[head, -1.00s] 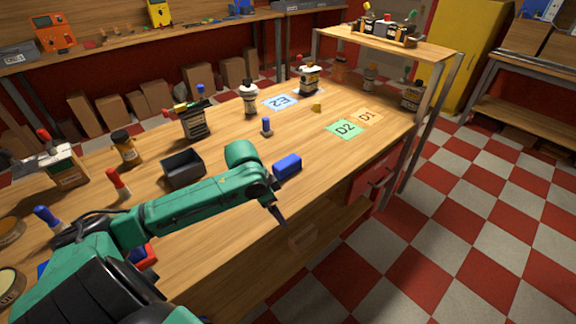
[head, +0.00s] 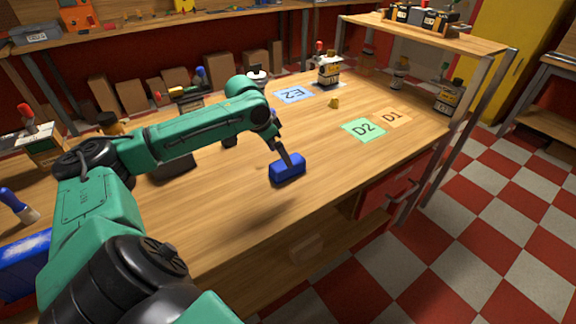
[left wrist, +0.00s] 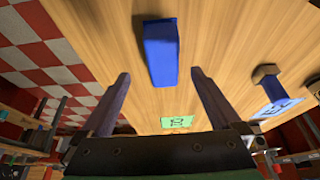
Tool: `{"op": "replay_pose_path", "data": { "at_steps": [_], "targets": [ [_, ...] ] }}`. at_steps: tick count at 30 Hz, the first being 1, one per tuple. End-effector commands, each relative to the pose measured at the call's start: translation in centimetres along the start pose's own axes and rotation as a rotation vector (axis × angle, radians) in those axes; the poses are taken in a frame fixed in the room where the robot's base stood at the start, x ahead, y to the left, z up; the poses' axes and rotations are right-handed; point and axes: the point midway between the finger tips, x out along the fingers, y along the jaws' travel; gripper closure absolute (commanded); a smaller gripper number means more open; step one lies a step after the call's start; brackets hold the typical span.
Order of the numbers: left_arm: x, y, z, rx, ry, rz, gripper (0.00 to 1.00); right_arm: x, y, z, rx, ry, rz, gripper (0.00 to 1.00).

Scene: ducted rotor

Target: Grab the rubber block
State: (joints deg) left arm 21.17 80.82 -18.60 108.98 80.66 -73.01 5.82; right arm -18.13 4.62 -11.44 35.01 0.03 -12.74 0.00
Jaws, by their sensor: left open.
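The blue block, which I take for the rubber block (head: 287,171), lies on the wooden workbench near its front edge. My left gripper (head: 290,157) is at the block in the head view, with a dark finger partly in front of it. In the left wrist view, the block (left wrist: 161,52) shows in the gap between the two open fingers of my left gripper (left wrist: 159,74), slightly beyond their tips. The fingers look apart from its sides; I cannot tell how deep they reach. My right gripper is not in view.
The green D2 card (head: 363,130), orange D1 card (head: 394,117) and blue E2 card (head: 293,95) lie farther along the bench. A raised shelf (head: 440,32) stands at the far right. The bench right of the block is clear.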

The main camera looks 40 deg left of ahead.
Motion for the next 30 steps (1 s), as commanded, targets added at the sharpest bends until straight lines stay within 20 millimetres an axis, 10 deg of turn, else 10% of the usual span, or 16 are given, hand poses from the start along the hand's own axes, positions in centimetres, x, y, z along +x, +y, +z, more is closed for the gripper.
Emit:
{"op": "replay_pose_path", "data": {
  "at_steps": [12,19,27,30],
  "targets": [
    [6.7,-0.3,0.3,0.000,0.001,0.001,0.03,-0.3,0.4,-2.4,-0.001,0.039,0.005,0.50],
    [7.2,-0.4,0.3,0.002,0.000,-0.002,0.03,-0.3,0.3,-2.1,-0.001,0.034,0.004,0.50],
    [7.2,-0.4,0.3,0.002,0.000,-0.002,0.98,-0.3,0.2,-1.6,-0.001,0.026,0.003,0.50],
    [7.2,-0.4,0.3,0.002,0.001,-0.002,1.00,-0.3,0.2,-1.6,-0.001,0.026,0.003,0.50]
  ]
}}
